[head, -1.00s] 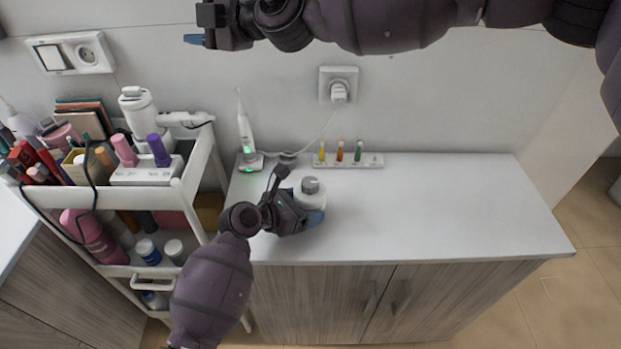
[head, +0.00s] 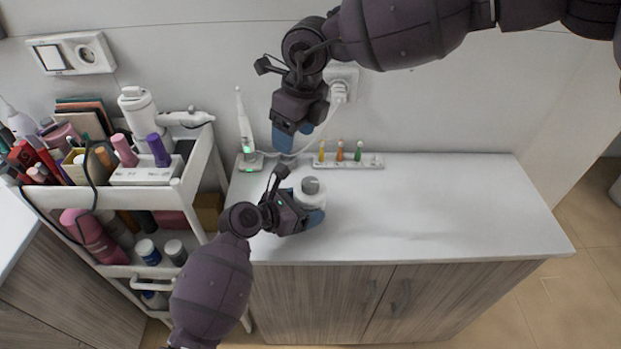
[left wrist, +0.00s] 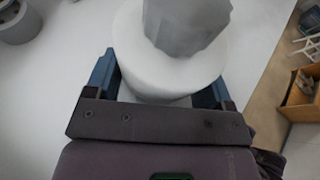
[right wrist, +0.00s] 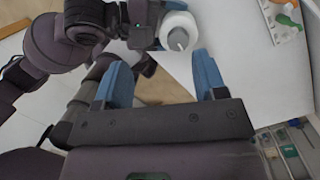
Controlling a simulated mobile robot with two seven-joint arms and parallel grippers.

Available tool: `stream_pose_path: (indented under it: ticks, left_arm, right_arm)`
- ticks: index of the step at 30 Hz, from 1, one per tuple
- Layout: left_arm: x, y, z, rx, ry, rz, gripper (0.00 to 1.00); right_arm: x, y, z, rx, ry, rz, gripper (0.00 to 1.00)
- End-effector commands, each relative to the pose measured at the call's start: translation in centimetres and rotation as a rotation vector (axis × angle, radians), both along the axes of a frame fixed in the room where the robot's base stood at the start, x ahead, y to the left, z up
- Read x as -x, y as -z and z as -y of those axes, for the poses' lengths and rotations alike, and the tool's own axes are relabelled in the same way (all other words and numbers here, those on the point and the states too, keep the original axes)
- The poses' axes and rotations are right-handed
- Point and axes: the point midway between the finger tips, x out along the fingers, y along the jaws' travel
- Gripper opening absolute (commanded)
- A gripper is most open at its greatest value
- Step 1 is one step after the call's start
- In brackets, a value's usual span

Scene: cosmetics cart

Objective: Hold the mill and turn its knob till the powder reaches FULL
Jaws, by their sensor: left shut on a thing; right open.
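The mill is a white round body (head: 309,196) with a grey knob (head: 311,185) on top. It stands upright on the white counter. My left gripper (head: 311,212) is shut on the mill's body from the front left. In the left wrist view the blue fingers lie on both sides of the white body (left wrist: 170,72), below the grey knob (left wrist: 188,24). My right gripper (head: 287,142) is open and empty, pointing down above and behind the mill near the wall. The right wrist view shows the mill (right wrist: 177,30) beyond its open fingers. No powder level or FULL mark is visible.
An electric toothbrush (head: 244,128) on a lit base stands at the counter's back left. A crowded cart (head: 190,185) stands left. The counter's right side is clear.

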Motion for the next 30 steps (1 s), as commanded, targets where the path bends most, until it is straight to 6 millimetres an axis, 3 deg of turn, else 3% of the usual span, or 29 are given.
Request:
stream_pose_path:
  ticks: [6,14,30]
  left_arm:
    - [0.0,-0.1,0.0,0.001,0.0,0.001,0.42]
    - [0.0,-0.1,0.0,0.001,0.0,0.001,0.42]
    - [0.0,-0.1,0.0,0.002,0.0,0.001,0.42]
  right_arm:
    - [0.3,0.3,2.7,0.17,-0.154,-0.001,0.65]
    - [0.4,1.3,2.9,0.186,-0.211,-0.005,0.65]
    - [0.4,9.9,2.9,0.185,-0.208,-0.006,0.65]
